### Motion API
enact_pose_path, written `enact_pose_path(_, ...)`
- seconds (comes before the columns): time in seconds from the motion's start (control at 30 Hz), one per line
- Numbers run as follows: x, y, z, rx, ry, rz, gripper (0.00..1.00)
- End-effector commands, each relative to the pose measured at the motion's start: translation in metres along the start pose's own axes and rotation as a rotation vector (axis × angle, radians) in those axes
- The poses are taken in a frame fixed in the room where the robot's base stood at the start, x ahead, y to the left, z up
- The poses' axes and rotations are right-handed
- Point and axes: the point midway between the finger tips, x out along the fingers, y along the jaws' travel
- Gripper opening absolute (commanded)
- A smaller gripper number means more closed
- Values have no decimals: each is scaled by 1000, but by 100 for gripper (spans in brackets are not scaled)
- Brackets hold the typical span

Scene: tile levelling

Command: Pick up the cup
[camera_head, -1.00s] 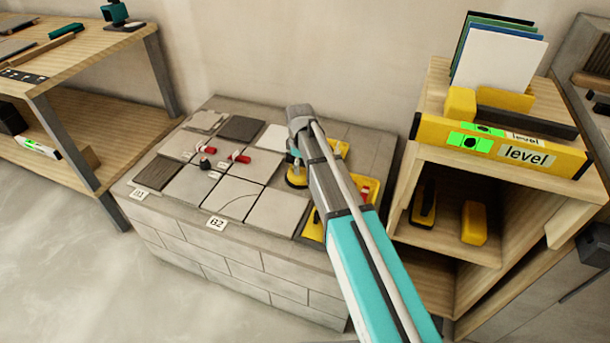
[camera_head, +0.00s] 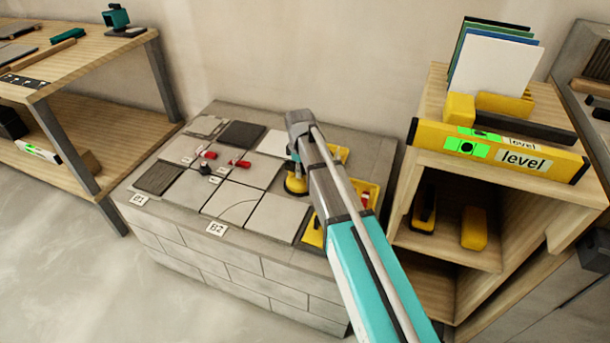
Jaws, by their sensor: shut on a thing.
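The cup, a yellow suction cup (camera_head: 295,186), is at the right part of the tiled block, beside the pale tiles. My gripper (camera_head: 294,168) is at the end of my teal and grey arm, right over the cup, and is shut on its upper part. The arm hides most of the fingers and the cup's right side. Whether the cup's base touches the surface cannot be told.
The tiled block (camera_head: 270,261) carries grey tiles, two red pieces and a small black piece (camera_head: 205,168). Yellow trays (camera_head: 312,232) lie around my arm. A wooden shelf (camera_head: 545,205) with a yellow level (camera_head: 500,152) stands close on the right. A workbench (camera_head: 110,125) is at left.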

Motion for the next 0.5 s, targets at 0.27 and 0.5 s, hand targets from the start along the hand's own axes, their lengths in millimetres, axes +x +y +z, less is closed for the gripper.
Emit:
enact_pose_path(0.27,-10,0,0,0,0,1,0)
enact_pose_path(0.5,-29,0,0,0,0,1,0)
